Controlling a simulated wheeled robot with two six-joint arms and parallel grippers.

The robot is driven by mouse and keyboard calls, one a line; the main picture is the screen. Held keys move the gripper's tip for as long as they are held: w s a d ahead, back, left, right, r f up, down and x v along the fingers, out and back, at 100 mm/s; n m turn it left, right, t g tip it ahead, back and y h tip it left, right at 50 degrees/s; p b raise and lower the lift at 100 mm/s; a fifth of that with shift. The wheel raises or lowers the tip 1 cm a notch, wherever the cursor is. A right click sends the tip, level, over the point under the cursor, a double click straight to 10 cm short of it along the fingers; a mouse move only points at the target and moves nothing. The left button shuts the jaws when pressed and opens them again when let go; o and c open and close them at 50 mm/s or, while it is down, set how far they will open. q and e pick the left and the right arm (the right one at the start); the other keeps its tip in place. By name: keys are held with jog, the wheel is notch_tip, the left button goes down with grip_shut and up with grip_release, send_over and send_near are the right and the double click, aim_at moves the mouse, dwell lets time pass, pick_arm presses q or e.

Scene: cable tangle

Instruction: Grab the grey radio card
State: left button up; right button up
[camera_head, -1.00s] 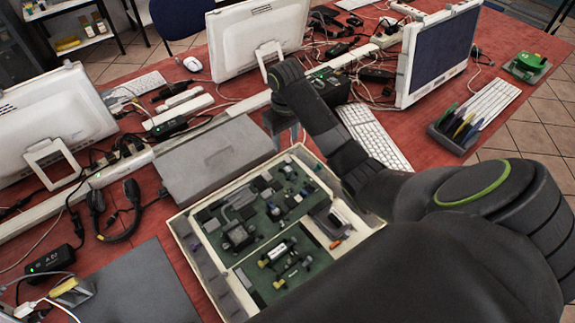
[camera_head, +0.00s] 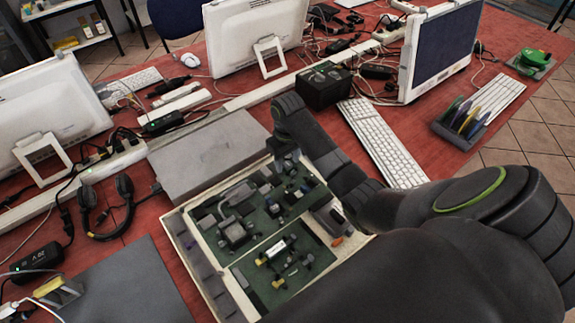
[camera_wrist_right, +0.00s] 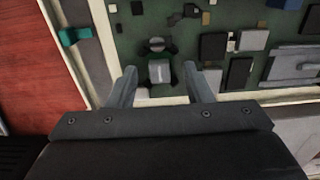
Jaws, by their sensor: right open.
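An open beige case (camera_head: 205,278) holds green circuit boards (camera_head: 262,248) with several parts on them. My right gripper (camera_head: 288,160) is over the case's far right corner, pointing down. In the right wrist view my right gripper (camera_wrist_right: 160,88) is open, with its two fingers apart. A small light-grey block (camera_wrist_right: 160,71), which looks like the grey radio card, sits on the green board between the fingertips. I cannot tell whether the fingers touch it. In the head view my gripper largely hides that spot. My left gripper is not in view.
The grey lid (camera_head: 205,155) lies behind the case. Headphones (camera_head: 105,205) and loose cables lie at left. In the wrist view, the case wall (camera_wrist_right: 88,50) is close left of the fingers.

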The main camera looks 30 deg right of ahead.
aim_at(288, 164)
jog(key=shift+f, duration=0.2)
grip_shut()
notch_tip(288, 164, up, 10)
jog(key=p, duration=0.3)
dwell(0.3)
